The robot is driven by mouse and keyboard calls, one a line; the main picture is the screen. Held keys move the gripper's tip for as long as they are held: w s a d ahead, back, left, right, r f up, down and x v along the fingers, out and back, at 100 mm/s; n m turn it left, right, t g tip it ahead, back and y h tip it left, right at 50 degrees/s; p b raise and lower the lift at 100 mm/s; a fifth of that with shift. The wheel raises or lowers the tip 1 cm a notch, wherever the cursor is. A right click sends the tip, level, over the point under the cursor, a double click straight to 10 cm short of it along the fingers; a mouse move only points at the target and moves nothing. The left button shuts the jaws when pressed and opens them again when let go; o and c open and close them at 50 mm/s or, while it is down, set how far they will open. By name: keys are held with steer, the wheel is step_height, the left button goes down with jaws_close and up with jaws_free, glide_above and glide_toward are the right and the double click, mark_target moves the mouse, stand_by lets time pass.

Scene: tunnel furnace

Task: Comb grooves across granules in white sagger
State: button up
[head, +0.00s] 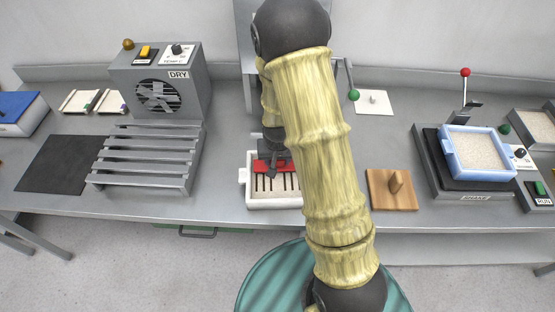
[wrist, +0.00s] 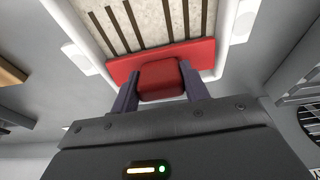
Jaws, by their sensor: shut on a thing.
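The white sagger (head: 248,194) sits on the bench in front of me, partly hidden behind my arm. It holds pale granules (wrist: 150,12). My gripper (head: 274,157) is over the sagger's far part, shut on the handle of a red comb (head: 270,166). In the wrist view the comb (wrist: 120,68) spans much of the sagger's width, its red handle between my two fingers. Several dark parallel stripes (wrist: 137,25) run through the granules from the comb toward the near wall. The comb's underside is hidden.
A slatted rack (head: 150,160) and a DRY fan box (head: 190,90) stand left. A wooden block with a peg (head: 380,196) is right of the sagger. A blue-rimmed sagger (head: 477,174) sits on a SHAKE machine (head: 432,165). A white plate (head: 385,103) lies behind.

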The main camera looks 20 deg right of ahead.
steer(key=shift+w+d, duration=0.2)
steer(key=shift+w, duration=0.6)
steer(key=shift+s+f, duration=0.15)
steer(key=shift+s, duration=0.1)
steer(key=shift+s+a+f, duration=0.1)
steer(key=shift+s, duration=0.05)
steer(key=shift+s+a, duration=0.15)
steer(key=shift+s, duration=0.55)
steer(key=shift+c, duration=0.4)
steer(key=shift+r+g+p, duration=0.25)
steer(key=shift+g+p, duration=0.35)
steer(key=shift+p, duration=0.5)
